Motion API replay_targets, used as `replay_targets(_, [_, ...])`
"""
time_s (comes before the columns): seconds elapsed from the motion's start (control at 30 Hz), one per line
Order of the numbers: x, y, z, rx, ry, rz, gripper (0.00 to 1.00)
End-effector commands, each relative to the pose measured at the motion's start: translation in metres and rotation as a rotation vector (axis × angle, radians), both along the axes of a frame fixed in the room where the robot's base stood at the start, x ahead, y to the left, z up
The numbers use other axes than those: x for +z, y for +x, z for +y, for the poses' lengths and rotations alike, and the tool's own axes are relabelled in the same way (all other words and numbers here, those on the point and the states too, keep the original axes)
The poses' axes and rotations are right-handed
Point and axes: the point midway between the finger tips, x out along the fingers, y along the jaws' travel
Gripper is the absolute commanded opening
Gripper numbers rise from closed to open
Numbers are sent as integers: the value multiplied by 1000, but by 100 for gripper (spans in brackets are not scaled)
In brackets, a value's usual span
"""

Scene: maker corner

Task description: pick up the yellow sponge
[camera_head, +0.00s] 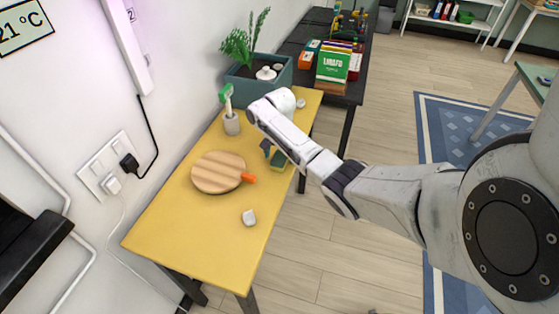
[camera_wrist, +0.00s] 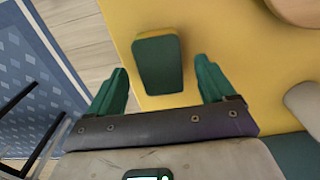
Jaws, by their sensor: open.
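The yellow sponge (camera_wrist: 160,66) is a small block with a dark green top and yellow sides. It lies flat on the yellow table near its long edge. In the head view the sponge (camera_head: 278,160) is partly hidden by my arm. In the wrist view my gripper (camera_wrist: 161,72) is open, with one green finger on each side of the sponge. The fingers look apart from it, with a gap at both sides. I cannot tell exactly how high the fingertips are.
The yellow table (camera_head: 185,235) holds a round wooden board (camera_head: 217,173) with an orange item (camera_head: 249,178), a light grey object (camera_head: 249,218) and a cup with a green brush (camera_head: 231,122). A planter (camera_head: 283,75) stands beyond. The table's front end is clear.

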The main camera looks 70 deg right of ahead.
Motion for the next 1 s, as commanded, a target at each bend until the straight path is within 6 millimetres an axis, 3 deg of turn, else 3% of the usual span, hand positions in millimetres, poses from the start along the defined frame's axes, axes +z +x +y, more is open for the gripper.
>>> replay_targets(0.2, [-22, 0, 0, 1, -1, 0, 83])
replay_targets(0.47, [-24, 0, 0, 1, -2, -1, 82])
replay_targets(1.0, [-24, 0, 0, 2, -1, -1, 30])
